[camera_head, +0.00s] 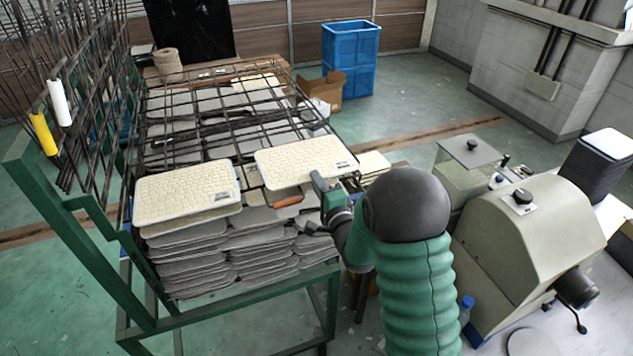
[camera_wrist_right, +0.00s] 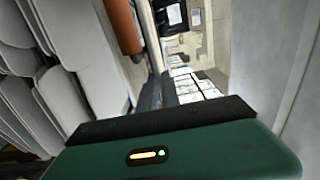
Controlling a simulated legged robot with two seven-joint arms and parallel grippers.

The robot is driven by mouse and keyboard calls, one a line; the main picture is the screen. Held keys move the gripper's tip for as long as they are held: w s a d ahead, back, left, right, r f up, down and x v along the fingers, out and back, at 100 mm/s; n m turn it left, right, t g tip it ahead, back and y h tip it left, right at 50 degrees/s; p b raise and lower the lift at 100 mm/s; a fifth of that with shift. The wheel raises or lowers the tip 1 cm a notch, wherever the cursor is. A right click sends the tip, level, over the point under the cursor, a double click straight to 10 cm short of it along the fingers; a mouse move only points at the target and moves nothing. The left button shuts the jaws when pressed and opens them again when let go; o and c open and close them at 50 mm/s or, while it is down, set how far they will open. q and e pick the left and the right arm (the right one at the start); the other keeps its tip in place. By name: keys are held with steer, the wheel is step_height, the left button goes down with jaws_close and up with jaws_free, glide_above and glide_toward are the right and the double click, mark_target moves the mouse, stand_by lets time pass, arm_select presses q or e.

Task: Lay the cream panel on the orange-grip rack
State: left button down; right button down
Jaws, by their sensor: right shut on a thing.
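A cream panel (camera_head: 305,158) with a textured face and a small label lies roughly level over the right side of a dark wire rack (camera_head: 215,118). My right gripper (camera_head: 326,190) is shut on its near right edge. An orange grip (camera_head: 289,202) shows just below the panel's near edge; it also shows at the top of the right wrist view (camera_wrist_right: 123,25). Whether the panel touches the rack's wires cannot be told. A second cream panel (camera_head: 187,190) lies at the front left, on top of stacked grey panels. My left gripper is not in view.
Grey panel stacks (camera_head: 260,245) fill the green-framed cart (camera_head: 245,314) under the rack. Upright wire racks with a yellow grip (camera_head: 43,133) and a white grip (camera_head: 59,102) stand at left. A beige machine (camera_head: 525,235) stands at right. Blue crates (camera_head: 349,60) stand behind.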

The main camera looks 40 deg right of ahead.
steer(key=c, duration=2)
jaws_free()
steer(key=shift+w+a, duration=0.1)
steer(key=shift+a, duration=0.25)
steer(key=o, duration=0.5)
steer(key=shift+a+r, duration=0.15)
steer(key=shift+a, duration=0.15)
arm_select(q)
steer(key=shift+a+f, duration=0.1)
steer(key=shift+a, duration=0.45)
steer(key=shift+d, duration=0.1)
arm_select(e)
steer(key=shift+d, duration=0.15)
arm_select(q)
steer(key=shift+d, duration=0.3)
arm_select(e)
steer(key=shift+d, duration=0.3)
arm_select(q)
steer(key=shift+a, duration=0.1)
arm_select(e)
steer(key=shift+a, duration=0.1)
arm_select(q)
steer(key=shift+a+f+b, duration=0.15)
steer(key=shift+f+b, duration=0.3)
arm_select(e)
steer(key=shift+a+f, duration=0.2)
steer(key=shift+f, duration=0.25)
